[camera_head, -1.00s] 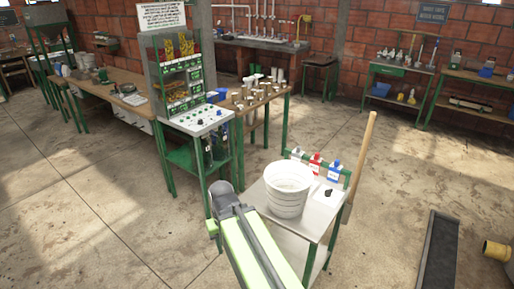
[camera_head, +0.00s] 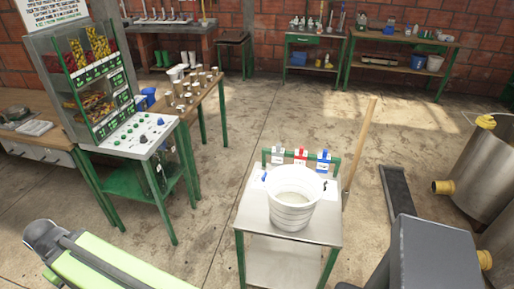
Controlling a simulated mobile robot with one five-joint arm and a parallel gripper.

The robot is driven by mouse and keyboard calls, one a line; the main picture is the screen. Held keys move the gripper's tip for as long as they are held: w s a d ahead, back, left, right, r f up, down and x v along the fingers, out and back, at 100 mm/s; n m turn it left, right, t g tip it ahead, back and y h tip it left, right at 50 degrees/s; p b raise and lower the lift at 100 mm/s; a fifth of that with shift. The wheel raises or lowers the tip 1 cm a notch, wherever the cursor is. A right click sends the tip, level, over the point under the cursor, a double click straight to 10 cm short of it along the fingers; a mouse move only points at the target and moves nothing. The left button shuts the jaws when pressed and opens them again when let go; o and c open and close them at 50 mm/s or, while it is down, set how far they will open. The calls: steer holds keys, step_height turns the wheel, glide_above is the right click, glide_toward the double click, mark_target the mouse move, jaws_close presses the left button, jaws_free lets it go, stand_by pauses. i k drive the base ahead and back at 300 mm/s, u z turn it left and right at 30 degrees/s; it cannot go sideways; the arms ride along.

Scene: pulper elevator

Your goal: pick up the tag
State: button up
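Small hanging pieces that may be tags are on the green rail at the back of a metal cart: a whitish one (camera_head: 278,155), a red one with a white lower part (camera_head: 300,156) and a blue one with a white lower part (camera_head: 323,161). I cannot tell which of them, if any, is the tag. A white ribbed bucket (camera_head: 292,202) stands on the cart top (camera_head: 257,214) in front of them. A small dark item lies on the cart right of the bucket. My gripper is not in view.
A lime-green beam (camera_head: 115,268) with a grey end lies at the lower left. A dark grey box-like body (camera_head: 437,258) is at the lower right. Floor behind the cart is open.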

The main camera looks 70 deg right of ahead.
mark_target(277, 153)
steer(key=z, duration=0.55)
steer(key=i, duration=1.3)
steer(key=z, duration=0.85)
steer(key=k, duration=0.75)
steer(key=z, duration=0.15)
steer(key=i, duration=0.8)
steer(key=u, duration=0.1)
